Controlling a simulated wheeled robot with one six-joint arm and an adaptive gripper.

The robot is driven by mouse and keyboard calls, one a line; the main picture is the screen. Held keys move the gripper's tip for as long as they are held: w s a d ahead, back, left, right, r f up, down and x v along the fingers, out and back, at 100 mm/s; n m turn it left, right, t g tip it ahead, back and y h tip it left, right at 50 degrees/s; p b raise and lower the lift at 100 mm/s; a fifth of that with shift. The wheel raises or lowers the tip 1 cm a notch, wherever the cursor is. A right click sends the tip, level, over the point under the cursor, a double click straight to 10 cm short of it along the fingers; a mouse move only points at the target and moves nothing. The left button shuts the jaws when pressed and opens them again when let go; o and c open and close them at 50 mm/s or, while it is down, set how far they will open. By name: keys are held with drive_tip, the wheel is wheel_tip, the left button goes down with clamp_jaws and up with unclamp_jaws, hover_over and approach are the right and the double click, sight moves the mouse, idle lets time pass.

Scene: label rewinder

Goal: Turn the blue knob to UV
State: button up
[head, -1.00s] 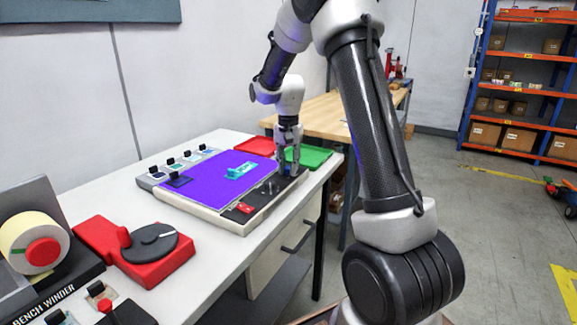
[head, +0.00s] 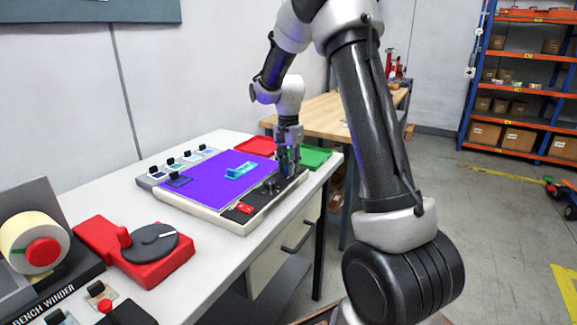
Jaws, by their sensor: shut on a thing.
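A flat panel with a glowing violet surface (head: 212,183) sits on the white bench, with a black control strip (head: 262,199) along its right side. My gripper (head: 287,173) points down at the far end of that strip. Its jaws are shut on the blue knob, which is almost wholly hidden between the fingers. The knob's pointer and the UV mark cannot be made out from here.
A red switch (head: 243,208) and small dark knobs (head: 270,187) are on the strip near my gripper. A teal piece (head: 240,171) lies on the violet surface. Red (head: 254,146) and green (head: 315,157) trays stand behind. A red winder base (head: 150,265) is at front left.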

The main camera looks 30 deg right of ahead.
drive_tip(key=o, duration=1.1)
drive_tip(key=shift+c, duration=0.2)
wheel_tip(320, 180, up, 12)
